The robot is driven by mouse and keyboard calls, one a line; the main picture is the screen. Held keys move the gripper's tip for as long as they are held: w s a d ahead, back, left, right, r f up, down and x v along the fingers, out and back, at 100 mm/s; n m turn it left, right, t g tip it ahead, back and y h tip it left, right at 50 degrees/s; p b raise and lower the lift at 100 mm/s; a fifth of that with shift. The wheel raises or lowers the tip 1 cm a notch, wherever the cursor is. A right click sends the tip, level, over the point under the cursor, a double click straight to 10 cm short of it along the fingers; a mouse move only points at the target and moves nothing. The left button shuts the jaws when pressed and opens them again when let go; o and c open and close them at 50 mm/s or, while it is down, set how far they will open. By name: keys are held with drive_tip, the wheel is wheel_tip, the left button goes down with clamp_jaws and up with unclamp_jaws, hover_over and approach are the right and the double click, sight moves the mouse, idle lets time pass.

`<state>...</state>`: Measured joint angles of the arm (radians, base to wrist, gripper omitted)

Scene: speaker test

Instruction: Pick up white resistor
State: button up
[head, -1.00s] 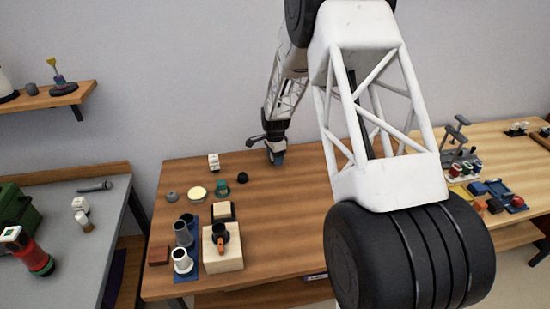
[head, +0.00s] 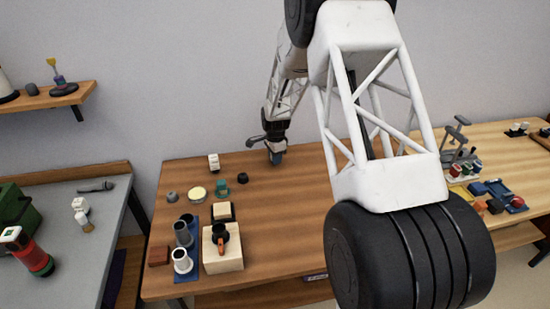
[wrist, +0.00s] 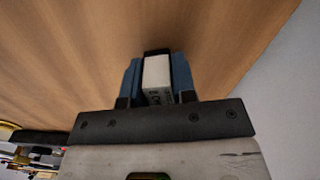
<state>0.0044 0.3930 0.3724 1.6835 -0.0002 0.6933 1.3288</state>
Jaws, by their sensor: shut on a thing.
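My gripper (head: 277,157) is over the back part of the wooden table in the head view, with its blue fingers pointing down. In the wrist view the blue fingers are shut on a white block with a black end and dark marks, which looks like the white resistor (wrist: 157,72). The fingers press on its two sides, and its lower part is hidden by the gripper's mount. In the head view the held block is mostly hidden by the fingers. I cannot tell for sure whether it is clear of the tabletop.
On the wooden table (head: 300,210), another white block (head: 213,163), a green part (head: 221,187) and a black round part (head: 242,177) stand left of my gripper. A wooden block with a black cup (head: 222,260) is nearer the front.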

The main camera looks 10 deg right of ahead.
drive_tip(key=shift+r, duration=0.1)
drive_tip(key=shift+r, duration=0.75)
wheel_tip(320, 180, up, 2)
drive_tip(key=shift+s, duration=0.1)
drive_tip(key=s, duration=0.5)
drive_tip(key=s+r, duration=0.1)
drive_tip(key=s, duration=0.9)
drive_tip(key=shift+s+r, duration=0.15)
drive_tip(key=shift+s, duration=0.25)
drive_tip(key=shift+r, duration=0.15)
